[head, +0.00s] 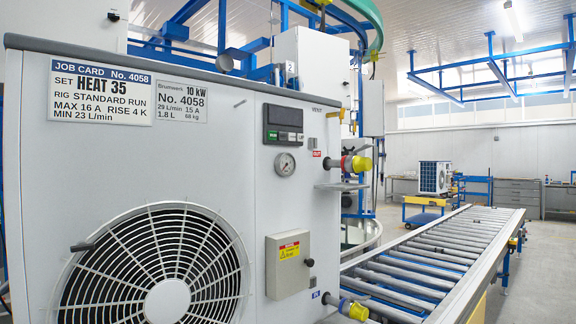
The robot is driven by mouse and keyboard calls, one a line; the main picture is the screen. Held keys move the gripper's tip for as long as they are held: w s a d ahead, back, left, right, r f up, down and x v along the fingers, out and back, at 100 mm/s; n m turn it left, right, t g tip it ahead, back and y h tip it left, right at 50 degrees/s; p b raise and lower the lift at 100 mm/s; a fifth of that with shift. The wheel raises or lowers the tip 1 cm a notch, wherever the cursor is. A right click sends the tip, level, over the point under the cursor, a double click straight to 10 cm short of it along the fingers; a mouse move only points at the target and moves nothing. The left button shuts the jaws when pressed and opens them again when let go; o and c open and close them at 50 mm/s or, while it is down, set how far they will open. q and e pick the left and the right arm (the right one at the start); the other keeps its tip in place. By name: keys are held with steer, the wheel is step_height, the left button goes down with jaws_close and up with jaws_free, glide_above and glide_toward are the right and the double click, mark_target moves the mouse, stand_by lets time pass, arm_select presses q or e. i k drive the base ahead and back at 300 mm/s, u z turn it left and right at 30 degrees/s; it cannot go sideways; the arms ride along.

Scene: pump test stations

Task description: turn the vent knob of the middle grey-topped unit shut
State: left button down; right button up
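A large white unit with a grey top edge (200,62) fills the left and centre of the head view, close to me. Its plate reads No. 4058. The word VENT is printed near its upper right corner. A small fitting (338,115) sticks out from the side beside that word; it may be the vent knob, but it is too small to tell how it is turned. Whether this is the middle unit cannot be told from this view. Neither of my grippers is in view.
Pipe fittings with yellow caps stick out on the unit's right side, an upper one (358,164) and a lower one (352,309). A roller conveyor (430,262) runs away at the right. A cart (425,212) bearing another unit (434,177) stands behind. Floor is free at far right.

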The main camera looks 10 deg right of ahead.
mark_target(340, 114)
steer(key=k, duration=1.3)
steer(key=z, duration=0.85)
steer(key=i, duration=0.8)
steer(key=z, duration=0.65)
steer(key=i, duration=1.15)
steer(key=u, duration=0.45)
